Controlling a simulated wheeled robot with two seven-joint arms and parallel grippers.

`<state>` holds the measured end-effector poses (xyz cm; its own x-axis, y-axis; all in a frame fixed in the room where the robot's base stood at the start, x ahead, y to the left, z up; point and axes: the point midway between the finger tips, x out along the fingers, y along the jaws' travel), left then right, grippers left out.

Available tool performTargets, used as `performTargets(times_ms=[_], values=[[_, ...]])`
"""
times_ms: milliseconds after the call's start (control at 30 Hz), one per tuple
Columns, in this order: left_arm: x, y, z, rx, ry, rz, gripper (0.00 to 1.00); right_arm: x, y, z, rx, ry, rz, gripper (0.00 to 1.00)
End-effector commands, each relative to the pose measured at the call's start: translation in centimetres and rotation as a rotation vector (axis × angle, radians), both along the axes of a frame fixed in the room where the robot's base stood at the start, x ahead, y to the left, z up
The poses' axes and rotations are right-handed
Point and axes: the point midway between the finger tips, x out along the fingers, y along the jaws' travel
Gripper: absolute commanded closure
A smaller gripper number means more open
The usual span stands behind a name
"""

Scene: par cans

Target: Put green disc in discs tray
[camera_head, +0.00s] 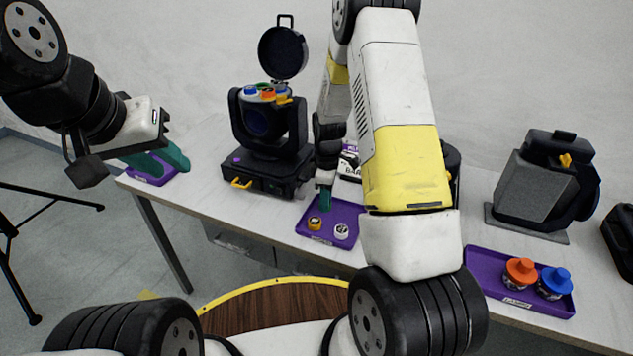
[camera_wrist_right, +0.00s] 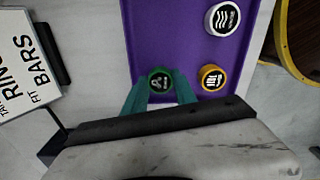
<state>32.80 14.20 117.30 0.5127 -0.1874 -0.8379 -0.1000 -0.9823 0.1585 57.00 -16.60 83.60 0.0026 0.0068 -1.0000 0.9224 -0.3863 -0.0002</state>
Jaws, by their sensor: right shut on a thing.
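The discs tray is purple and lies on the table in the middle of the head view (camera_head: 345,210); it also fills the upper middle of the right wrist view (camera_wrist_right: 165,30). A yellow disc (camera_wrist_right: 213,77) and a white disc (camera_wrist_right: 222,18) lie in it. My right gripper (camera_head: 326,200) points down at the tray's far left part, its teal fingers shut on the green disc (camera_wrist_right: 160,80). The disc is within the tray's outline; whether it touches the floor is unclear. My left gripper (camera_head: 162,163) is open and empty over the table's left end.
A black lamp (camera_head: 265,145) with a raised round lid stands left of the tray. A sign (camera_wrist_right: 28,55) stands behind the tray. A purple tray (camera_head: 485,262) with orange and blue bottles lies at right. Another purple tray (camera_head: 150,180) is under my left gripper.

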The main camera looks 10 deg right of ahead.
Motion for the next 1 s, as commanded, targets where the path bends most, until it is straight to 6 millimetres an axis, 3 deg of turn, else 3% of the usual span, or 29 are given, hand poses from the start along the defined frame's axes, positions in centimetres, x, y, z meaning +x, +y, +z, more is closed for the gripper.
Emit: performTargets(times_ms=[233,267,300,667,767,1000], values=[[0.0,0.0,0.0,0.000,0.000,0.000,0.70,0.0,0.0,-0.3,0.000,0.000,0.000,1.00],[0.0,0.0,0.0,0.000,0.000,0.000,0.70,0.0,0.0,-0.2,0.000,-0.001,0.000,0.61],[0.0,0.0,0.0,0.000,0.000,0.000,0.70,0.0,0.0,-0.2,0.000,-0.001,0.000,0.58],[0.0,0.0,0.0,0.000,0.000,0.000,0.70,0.0,0.0,0.2,0.001,-0.001,0.000,0.58],[0.0,0.0,0.0,0.000,0.000,0.000,0.70,0.1,0.0,1.5,0.000,-0.004,0.000,0.58],[0.0,0.0,0.0,0.000,0.000,0.000,0.70,0.1,-0.1,6.6,0.000,-0.005,-0.001,0.58]])
